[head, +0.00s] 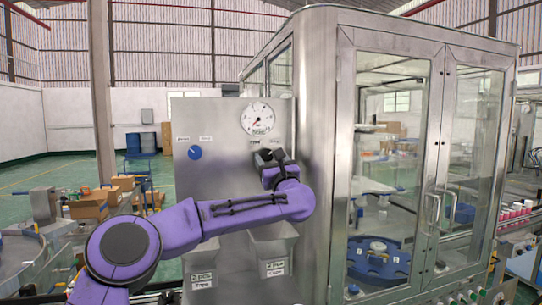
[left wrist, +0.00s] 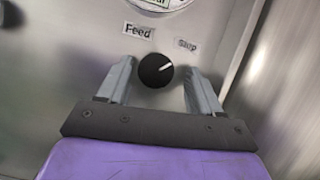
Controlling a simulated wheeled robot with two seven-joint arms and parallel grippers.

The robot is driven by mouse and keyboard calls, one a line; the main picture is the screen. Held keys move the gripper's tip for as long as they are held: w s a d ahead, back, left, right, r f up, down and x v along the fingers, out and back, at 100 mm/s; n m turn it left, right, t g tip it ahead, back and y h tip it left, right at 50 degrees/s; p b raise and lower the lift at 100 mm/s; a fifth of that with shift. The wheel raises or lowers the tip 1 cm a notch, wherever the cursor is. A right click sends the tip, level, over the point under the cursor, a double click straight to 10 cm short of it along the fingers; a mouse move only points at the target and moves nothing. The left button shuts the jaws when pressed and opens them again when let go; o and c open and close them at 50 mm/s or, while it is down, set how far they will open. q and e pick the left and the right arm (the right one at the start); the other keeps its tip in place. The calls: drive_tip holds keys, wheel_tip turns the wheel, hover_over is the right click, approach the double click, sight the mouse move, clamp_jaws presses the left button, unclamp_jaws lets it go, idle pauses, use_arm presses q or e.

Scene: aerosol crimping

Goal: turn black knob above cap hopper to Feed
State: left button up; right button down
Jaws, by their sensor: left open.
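The black knob (left wrist: 155,70) sits on the steel panel (head: 200,120) between my left gripper's two fingers in the left wrist view. Its white mark points up and right, toward the "Stop" label (left wrist: 186,45). The "Feed" label (left wrist: 138,30) is above and left of the knob. My left gripper (left wrist: 160,85) is open, one finger on each side of the knob, with gaps showing. In the head view, the left gripper (head: 268,157) is at the panel below the round gauge, largely covering the knob. The cap hopper (head: 273,246) is below it, partly behind my arm. My right gripper is not in view.
A blue knob (head: 195,153) is on the panel's left. A round gauge (head: 257,118) is above the black knob. A second hopper (head: 204,262) hangs at lower left. The glass-doored steel cabinet (head: 345,150) stands close on the right.

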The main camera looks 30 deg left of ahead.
use_arm(q)
drive_tip(key=shift+s+r, duration=0.2)
drive_tip(key=shift+s, duration=0.2)
drive_tip(key=shift+c, duration=0.6)
drive_tip(key=shift+s, duration=0.2)
drive_tip(key=c, duration=0.5)
drive_tip(key=shift+w, duration=0.15)
drive_tip(key=c, duration=0.4)
drive_tip(key=shift+d, duration=0.1)
drive_tip(key=shift+c, duration=0.2)
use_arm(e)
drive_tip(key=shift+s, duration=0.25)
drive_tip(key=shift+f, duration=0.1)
